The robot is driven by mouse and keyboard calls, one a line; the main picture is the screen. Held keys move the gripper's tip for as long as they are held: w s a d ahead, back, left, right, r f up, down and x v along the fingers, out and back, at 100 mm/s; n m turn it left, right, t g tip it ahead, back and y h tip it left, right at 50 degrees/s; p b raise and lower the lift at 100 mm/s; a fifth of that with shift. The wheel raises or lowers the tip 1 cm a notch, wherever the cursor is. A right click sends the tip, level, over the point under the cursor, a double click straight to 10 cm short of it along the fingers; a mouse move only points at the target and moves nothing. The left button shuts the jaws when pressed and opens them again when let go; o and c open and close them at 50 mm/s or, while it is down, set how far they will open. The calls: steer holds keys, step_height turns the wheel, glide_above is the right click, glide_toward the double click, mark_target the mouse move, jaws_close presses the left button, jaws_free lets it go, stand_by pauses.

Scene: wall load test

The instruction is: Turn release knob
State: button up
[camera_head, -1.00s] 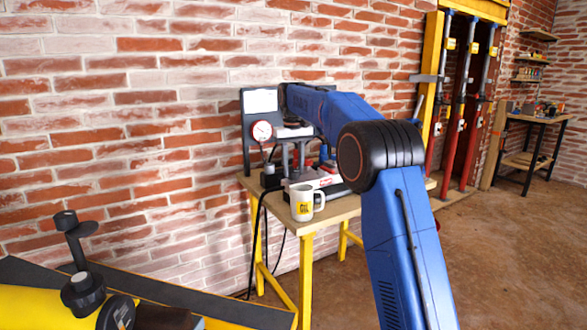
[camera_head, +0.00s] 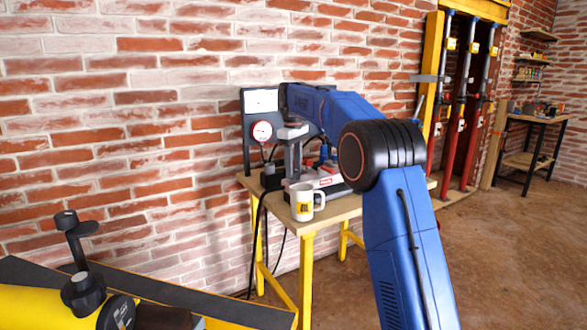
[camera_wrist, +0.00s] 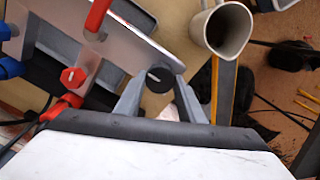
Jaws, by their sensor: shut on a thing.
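In the wrist view, a small round black knob (camera_wrist: 159,79) with a pale pointer line sits near the end of a flat metal plate (camera_wrist: 125,50). The line slants slightly, running close to left-right. My gripper (camera_wrist: 160,86) is shut on this knob, with one grey finger on each side. In the head view my gripper (camera_head: 292,155) is above the white and red test rig (camera_head: 325,178) on the small table. The knob itself is hidden in that view.
A white mug (camera_head: 303,203) stands at the table's front edge, and it also shows close to my gripper in the wrist view (camera_wrist: 222,30). A red-rimmed gauge (camera_head: 262,131) stands behind. A red knob (camera_wrist: 73,77) and blue parts are left of my gripper.

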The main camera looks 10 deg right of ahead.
stand_by(0.4)
steer(key=o, duration=1)
steer(key=shift+o, duration=0.2)
steer(key=shift+r, duration=0.1)
